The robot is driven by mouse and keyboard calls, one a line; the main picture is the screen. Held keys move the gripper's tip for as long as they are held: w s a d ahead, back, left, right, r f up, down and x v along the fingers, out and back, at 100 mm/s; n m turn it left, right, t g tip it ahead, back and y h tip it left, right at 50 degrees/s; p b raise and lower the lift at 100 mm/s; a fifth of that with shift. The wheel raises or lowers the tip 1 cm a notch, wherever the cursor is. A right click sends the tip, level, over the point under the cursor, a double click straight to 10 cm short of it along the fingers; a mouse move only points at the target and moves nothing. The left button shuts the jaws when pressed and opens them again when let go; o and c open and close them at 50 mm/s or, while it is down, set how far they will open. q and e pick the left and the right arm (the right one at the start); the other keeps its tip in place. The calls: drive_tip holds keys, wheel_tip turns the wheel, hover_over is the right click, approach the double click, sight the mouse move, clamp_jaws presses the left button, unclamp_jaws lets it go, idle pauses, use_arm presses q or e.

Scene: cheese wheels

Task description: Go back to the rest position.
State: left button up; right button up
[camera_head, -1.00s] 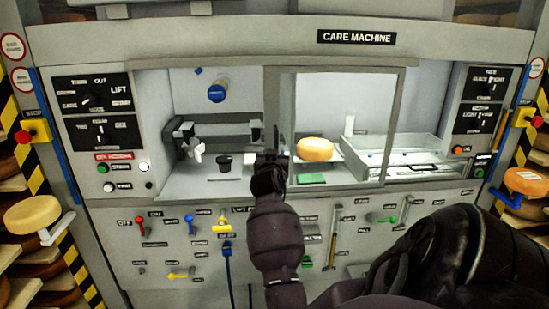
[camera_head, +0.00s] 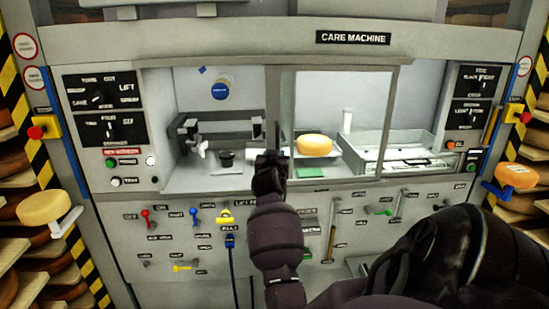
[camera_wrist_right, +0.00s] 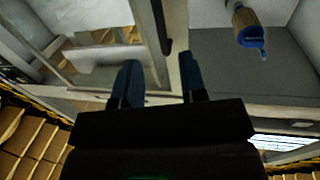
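My right arm rises from the bottom of the head view, with its gripper (camera_head: 270,160) in front of the care machine (camera_head: 150,90), beside the near edge of the clear sliding door (camera_head: 360,90). In the right wrist view the two blue fingers of the right gripper (camera_wrist_right: 158,85) stand apart with nothing held between them. The door's edge and a dark handle (camera_wrist_right: 162,28) show beyond them. Whether the fingers touch anything is unclear. My left gripper is not in view.
A yellow cheese wheel (camera_head: 314,145) sits inside the machine behind the door. Shelves of cheese wheels stand left and right, with one wheel on a left bracket (camera_head: 45,208) and one at right (camera_head: 515,175). Knobs and levers cover the front panel.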

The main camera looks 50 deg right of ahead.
idle(0.4)
drive_tip(key=w+a+r+n+t+y, duration=0.25)
drive_tip(key=w+a+n+t, duration=0.3)
drive_tip(key=a, duration=0.55)
drive_tip(key=s+a+f+n+t+y, duration=0.25)
drive_tip(key=a+f+n+y, duration=0.45)
drive_tip(key=a+f, duration=0.55)
drive_tip(key=s+a+f+g+y, duration=0.2)
drive_tip(key=s+a+f, duration=0.5)
drive_tip(key=s+f, duration=0.3)
drive_tip(key=s+a+f+g+y, duration=0.3)
drive_tip(key=s+a+f, duration=0.4)
drive_tip(key=s+f, duration=0.4)
drive_tip(key=s, duration=0.3)
drive_tip(key=shift+a+f+y, duration=0.15)
drive_tip(key=shift+f+y, duration=0.15)
drive_tip(key=shift+y, duration=0.05)
